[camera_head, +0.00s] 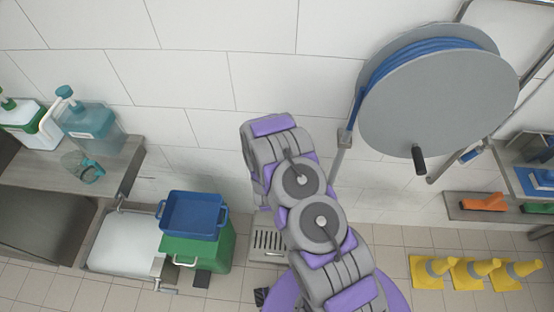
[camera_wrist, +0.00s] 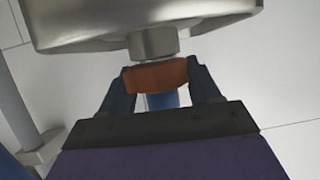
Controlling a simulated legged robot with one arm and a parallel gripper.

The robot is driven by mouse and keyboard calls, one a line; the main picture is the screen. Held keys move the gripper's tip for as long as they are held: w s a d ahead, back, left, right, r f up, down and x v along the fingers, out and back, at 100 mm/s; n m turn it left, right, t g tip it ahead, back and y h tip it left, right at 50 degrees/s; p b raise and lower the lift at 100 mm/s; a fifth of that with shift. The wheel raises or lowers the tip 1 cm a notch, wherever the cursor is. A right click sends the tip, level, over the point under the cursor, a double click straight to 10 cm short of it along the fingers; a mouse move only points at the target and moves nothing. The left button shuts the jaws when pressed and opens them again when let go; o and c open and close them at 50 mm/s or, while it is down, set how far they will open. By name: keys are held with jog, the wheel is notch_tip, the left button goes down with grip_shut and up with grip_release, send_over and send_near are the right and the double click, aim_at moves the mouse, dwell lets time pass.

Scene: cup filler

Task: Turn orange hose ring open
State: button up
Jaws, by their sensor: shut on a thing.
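The orange hose ring (camera_wrist: 158,76) shows in the wrist view, just below a metal fitting (camera_wrist: 153,44) under a large round metal body. My gripper (camera_wrist: 160,88) has a dark finger on each side of the ring and is shut on it. A short piece of blue hose (camera_wrist: 164,99) shows below the ring, between the fingers. In the head view my arm covers the middle, and the ring and my gripper are hidden.
A hose reel (camera_head: 438,95) with blue hose is on the wall at the right. A blue bin (camera_head: 193,213) sits on a green bin (camera_head: 205,250) left of my arm. Bottles stand on a counter (camera_head: 60,172) at the left.

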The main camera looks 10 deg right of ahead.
jog(key=shift+w+n+y, duration=0.1)
jog(key=shift+n+y, duration=1)
jog(key=shift+y, duration=0.1)
dwell(0.4)
jog(key=o, duration=1)
jog(key=shift+c, duration=0.2)
jog(key=shift+r, duration=0.1)
